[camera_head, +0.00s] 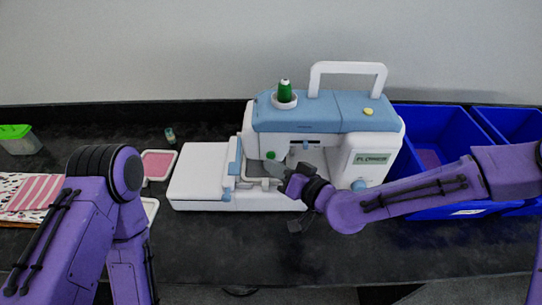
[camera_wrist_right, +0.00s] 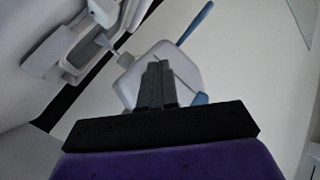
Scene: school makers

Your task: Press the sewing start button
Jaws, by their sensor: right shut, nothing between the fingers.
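The white and light-blue sewing machine (camera_head: 325,115) stands on the dark counter, with a green thread spool (camera_head: 285,90) on top. A small green round button (camera_head: 271,155) shows on the front of its head, at the left. My right gripper (camera_head: 275,170) is shut and empty, just below and right of this button; I cannot tell whether it touches the machine. In the right wrist view the shut fingers (camera_wrist_right: 158,75) lie in front of white machine parts (camera_wrist_right: 130,80), and no green button shows there. My left gripper is not in view; only my left arm shows.
Blue bins (camera_head: 425,120) stand right of the machine, behind my right arm. At the left lie folded fabrics (camera_head: 35,192), a green-lidded container (camera_head: 18,140) and a tray with a pink pad (camera_head: 158,165). A small spool (camera_head: 170,135) stands behind. The front counter is clear.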

